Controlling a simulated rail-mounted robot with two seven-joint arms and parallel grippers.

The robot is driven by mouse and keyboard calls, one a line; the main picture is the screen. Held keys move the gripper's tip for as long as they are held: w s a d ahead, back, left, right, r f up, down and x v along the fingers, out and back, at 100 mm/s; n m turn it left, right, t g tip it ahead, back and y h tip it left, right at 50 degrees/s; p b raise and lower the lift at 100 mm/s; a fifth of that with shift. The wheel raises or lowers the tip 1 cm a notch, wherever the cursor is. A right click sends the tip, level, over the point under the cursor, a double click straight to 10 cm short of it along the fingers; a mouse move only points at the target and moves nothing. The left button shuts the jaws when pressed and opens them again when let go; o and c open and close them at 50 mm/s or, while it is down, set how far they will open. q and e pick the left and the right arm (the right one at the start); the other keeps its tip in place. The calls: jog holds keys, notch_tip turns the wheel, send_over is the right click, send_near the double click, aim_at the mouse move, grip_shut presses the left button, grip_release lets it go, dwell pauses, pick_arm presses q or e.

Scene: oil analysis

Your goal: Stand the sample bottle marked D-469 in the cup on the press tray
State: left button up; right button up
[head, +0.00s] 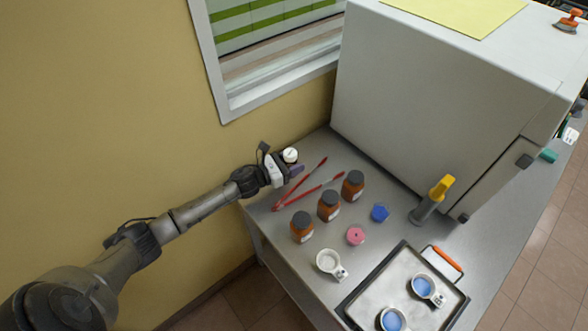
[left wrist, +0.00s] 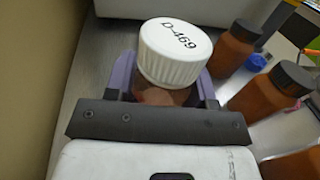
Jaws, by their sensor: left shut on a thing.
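The sample bottle's white ribbed cap, marked D-469, (left wrist: 175,52) shows in the left wrist view, with a little brown body below it. My left gripper (left wrist: 165,92) is shut on this bottle, its purple fingers on either side. In the head view the white cap (head: 290,155) shows at my left gripper (head: 291,170), by the table's back left edge. A metal tray with a dark rim (head: 385,283) lies at the lower right. My right gripper is out of view.
Red-handled tongs (head: 307,190) lie beside the gripper. A yellow-topped tool (head: 432,199) stands near the large white cabinet (head: 420,100).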

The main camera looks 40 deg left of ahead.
pick_arm(q)
jog(key=shift+f+b, duration=0.3)
jog(key=shift+f, duration=1.3)
jog(key=shift+f, duration=0.2)
jog(key=o, duration=0.9)
jog(key=shift+o, duration=0.2)
